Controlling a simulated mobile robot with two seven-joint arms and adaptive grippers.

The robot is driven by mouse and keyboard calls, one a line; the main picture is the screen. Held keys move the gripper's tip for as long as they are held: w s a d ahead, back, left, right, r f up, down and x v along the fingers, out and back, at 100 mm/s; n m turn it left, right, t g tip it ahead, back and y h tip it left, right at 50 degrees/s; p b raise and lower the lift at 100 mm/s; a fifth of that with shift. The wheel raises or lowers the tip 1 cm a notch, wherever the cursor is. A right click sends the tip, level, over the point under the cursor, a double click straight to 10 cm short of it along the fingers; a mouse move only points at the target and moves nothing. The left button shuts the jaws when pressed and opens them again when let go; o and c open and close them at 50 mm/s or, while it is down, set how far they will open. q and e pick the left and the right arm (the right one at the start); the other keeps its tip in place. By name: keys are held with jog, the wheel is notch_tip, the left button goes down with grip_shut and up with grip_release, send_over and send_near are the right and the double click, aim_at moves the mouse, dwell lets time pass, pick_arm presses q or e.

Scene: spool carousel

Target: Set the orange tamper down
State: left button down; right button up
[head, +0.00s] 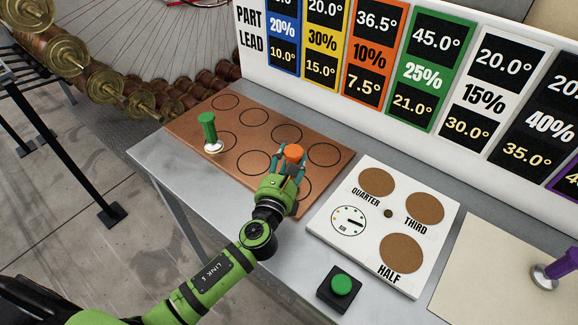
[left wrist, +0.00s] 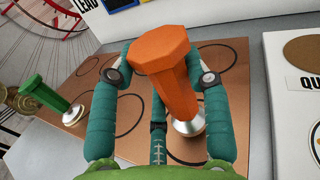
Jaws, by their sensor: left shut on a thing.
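The orange tamper (head: 293,152) has an octagonal orange handle and a silvery foot. My left gripper (head: 290,168) is over the right part of the brown board (head: 240,128), shut on the tamper's handle. In the left wrist view the orange tamper (left wrist: 165,72) stands between the teal fingers, slightly tilted in the picture. Its foot is low over the board (left wrist: 72,143); I cannot tell whether it touches. The circle under it is mostly hidden by the gripper. My right gripper is not in view.
A green tamper (head: 208,125) stands on the board's left part. Several outlined circles are empty. Right of the board are a white panel (head: 385,215) with cork discs, a green button (head: 341,285) and a purple tamper (head: 562,265). A sign (head: 338,85) stands behind.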

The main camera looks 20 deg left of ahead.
pick_arm(q)
jog(key=shift+f, duration=0.85)
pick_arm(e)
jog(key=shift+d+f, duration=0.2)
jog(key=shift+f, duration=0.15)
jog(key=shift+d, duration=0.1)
pick_arm(q)
jog(key=shift+f+b, duration=0.15)
jog(key=shift+b, duration=0.15)
jog(key=c, duration=0.6)
grip_release()
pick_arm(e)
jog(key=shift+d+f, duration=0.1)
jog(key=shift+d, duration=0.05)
pick_arm(q)
jog(key=shift+r, duration=0.25)
jog(key=s, duration=0.3)
jog(key=s+b, duration=0.1)
jog(key=s, duration=0.6)
jog(key=shift+s+d+f+b, duration=0.2)
jog(key=shift+s+d+b, duration=0.05)
jog(key=shift+b, duration=0.15)
jog(key=shift+s+r, duration=0.15)
jog(key=shift+s, duration=0.6)
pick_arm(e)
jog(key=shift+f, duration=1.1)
